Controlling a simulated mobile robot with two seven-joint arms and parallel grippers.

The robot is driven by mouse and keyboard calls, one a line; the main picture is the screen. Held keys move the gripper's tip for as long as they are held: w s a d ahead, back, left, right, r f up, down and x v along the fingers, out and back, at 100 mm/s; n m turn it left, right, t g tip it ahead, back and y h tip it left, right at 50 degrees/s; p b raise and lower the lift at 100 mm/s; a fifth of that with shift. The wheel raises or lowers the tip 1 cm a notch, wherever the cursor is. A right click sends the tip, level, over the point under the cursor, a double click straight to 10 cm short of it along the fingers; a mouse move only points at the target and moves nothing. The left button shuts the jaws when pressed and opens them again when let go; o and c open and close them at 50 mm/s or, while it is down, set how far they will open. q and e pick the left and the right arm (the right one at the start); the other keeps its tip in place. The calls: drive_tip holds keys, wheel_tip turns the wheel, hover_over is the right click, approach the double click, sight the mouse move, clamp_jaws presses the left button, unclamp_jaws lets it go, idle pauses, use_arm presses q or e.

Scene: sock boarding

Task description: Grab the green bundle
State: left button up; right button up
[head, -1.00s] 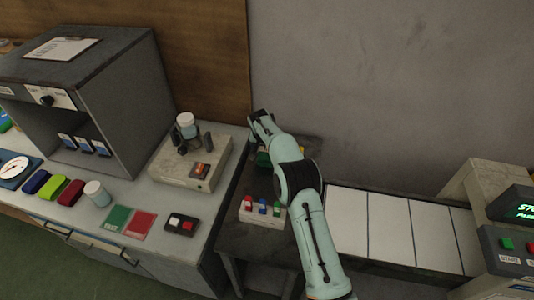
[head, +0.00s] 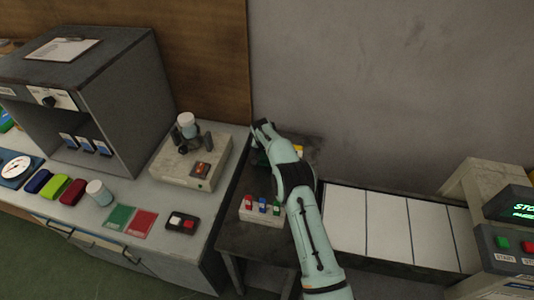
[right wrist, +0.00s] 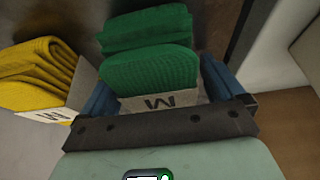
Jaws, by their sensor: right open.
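The green bundle (right wrist: 150,65) is folded ribbed cloth with a pale band marked with a letter, in the middle of the right wrist view. My right gripper (right wrist: 158,84) is open, with one blue finger on each side of the green bundle. I cannot tell whether the fingers touch it. In the head view my right gripper (head: 262,129) is over the dark side table (head: 245,238), and the arm hides most of the green bundle. My left gripper is not in view.
A yellow bundle (right wrist: 38,72) with a white band lies left of the green one. A white block with coloured buttons (head: 262,213) stands nearer on the dark table. A conveyor (head: 388,225) is at right, and a worktop (head: 140,195) with devices at left.

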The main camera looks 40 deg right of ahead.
drive_tip(key=shift+f, duration=0.1)
drive_tip(key=shift+c, duration=0.4)
drive_tip(key=c, duration=1)
drive_tip(key=shift+c, duration=0.2)
